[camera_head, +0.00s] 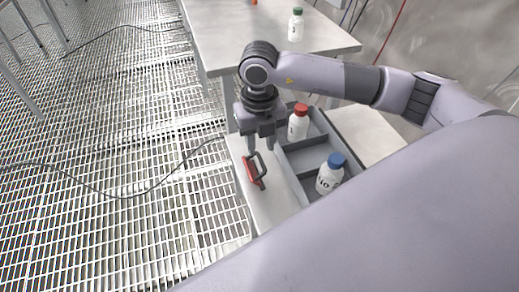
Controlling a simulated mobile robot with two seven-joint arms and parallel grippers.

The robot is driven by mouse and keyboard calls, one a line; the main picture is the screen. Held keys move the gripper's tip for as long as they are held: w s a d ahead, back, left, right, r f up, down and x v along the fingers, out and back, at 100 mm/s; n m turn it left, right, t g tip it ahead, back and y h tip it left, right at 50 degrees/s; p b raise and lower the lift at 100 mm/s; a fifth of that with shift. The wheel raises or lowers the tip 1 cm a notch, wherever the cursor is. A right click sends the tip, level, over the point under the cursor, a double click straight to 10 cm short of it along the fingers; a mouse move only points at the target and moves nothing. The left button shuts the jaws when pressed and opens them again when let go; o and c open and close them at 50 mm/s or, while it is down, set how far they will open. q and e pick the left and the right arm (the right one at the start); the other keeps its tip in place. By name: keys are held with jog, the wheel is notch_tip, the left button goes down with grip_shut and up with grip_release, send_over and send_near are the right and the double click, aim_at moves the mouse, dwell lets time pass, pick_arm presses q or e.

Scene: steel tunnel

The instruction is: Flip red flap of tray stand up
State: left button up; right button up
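The red flap (252,172) with a dark loop-shaped frame is at the left side of the tray stand, on its pale top (268,205). My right gripper (260,150) points down just above the flap. Its two fingers look apart, with nothing seen between them; whether a finger touches the flap is not clear. The grey divided tray (305,158) lies right of the flap. It holds a white bottle with a red cap (298,126) and a white bottle with a blue cap (329,178). My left gripper is not in view.
A pale table (225,48) stands behind, with a green-capped white bottle (296,24) on it. Steel grating floor (110,215) lies open to the left, with a dark cable (130,196) across it. My own arm covers the lower right.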

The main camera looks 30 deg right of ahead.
aim_at(260, 158)
jog(key=shift+f, duration=1.8)
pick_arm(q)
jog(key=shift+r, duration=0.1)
pick_arm(e)
jog(key=shift+c, duration=0.4)
grip_shut()
jog(key=shift+s+d+f+y+b, duration=0.1)
jog(key=shift+d+f+y+b, duration=0.3)
jog(key=shift+y+b, duration=0.3)
jog(key=d+y+b, duration=0.1)
jog(key=y+b, duration=0.1)
jog(key=b, duration=0.1)
jog(key=shift+s+d+f+t, duration=0.2)
jog(key=shift+d+f+t, duration=0.15)
jog(key=shift+t, duration=0.05)
jog(key=shift+s+d+y+b, duration=0.1)
jog(key=shift+d+y+b, duration=0.3)
jog(key=shift+y+b, duration=0.55)
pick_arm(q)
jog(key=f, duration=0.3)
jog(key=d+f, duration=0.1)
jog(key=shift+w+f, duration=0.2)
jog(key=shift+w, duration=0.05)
pick_arm(e)
jog(key=shift+r+t, duration=0.1)
jog(key=shift+t, duration=0.2)
